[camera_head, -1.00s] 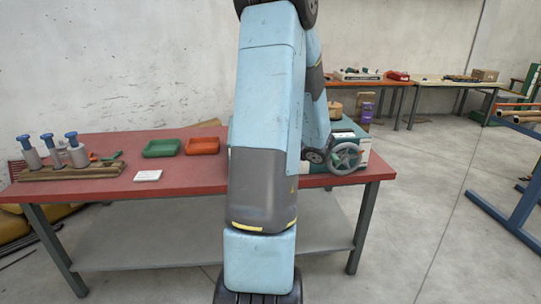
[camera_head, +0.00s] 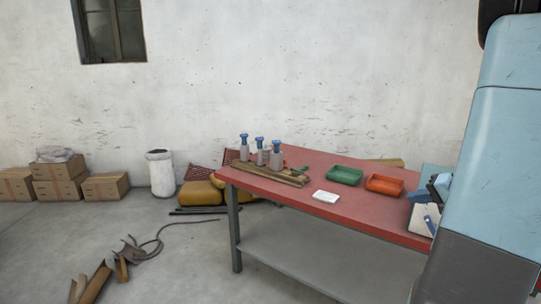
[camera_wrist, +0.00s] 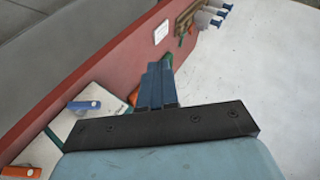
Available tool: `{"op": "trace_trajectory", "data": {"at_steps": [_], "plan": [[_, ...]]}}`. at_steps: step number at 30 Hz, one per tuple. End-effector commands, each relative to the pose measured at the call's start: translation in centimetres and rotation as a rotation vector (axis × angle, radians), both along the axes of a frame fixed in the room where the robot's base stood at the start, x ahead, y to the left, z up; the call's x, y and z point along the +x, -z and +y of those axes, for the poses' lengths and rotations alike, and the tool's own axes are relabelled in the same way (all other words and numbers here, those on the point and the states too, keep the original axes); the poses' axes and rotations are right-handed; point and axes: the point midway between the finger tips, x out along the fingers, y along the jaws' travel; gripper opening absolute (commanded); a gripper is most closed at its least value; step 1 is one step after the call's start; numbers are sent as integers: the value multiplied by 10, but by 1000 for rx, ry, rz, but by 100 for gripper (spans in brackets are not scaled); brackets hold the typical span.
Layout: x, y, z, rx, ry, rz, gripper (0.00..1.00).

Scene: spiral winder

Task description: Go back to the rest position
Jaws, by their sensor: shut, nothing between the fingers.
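My gripper (camera_wrist: 160,85) shows in the wrist view with its blue-grey fingers together and nothing between them. It is over the red-topped table, apart from the things on it as far as I can tell. A pale machine plate with a blue-handled lever (camera_wrist: 84,105) lies to the left of the fingers in the wrist view, with an orange-handled lever (camera_wrist: 20,171) at the lower left corner. In the head view, my arm fills the right edge and hides most of the machine; only a pale corner with a blue handle (camera_head: 429,225) shows.
Cardboard boxes (camera_head: 58,190) and a white bin (camera_head: 160,174) stand by the wall.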

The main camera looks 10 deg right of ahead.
Motion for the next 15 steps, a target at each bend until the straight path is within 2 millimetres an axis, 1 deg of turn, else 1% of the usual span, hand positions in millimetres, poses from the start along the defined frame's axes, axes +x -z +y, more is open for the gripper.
{"op": "trace_trajectory", "data": {"at_steps": [1,4,6,8,9,12,15], "plan": [[2,-11,26,-9,-61,18,0],[-1,-25,71,-29,-161,71,0],[-7,-33,99,-49,-226,110,0],[-13,-40,122,-73,-279,143,0],[-18,-44,137,-91,-311,164,0],[-32,-53,169,-149,-383,216,0],[-49,-60,197,-216,-443,264,0]]}}
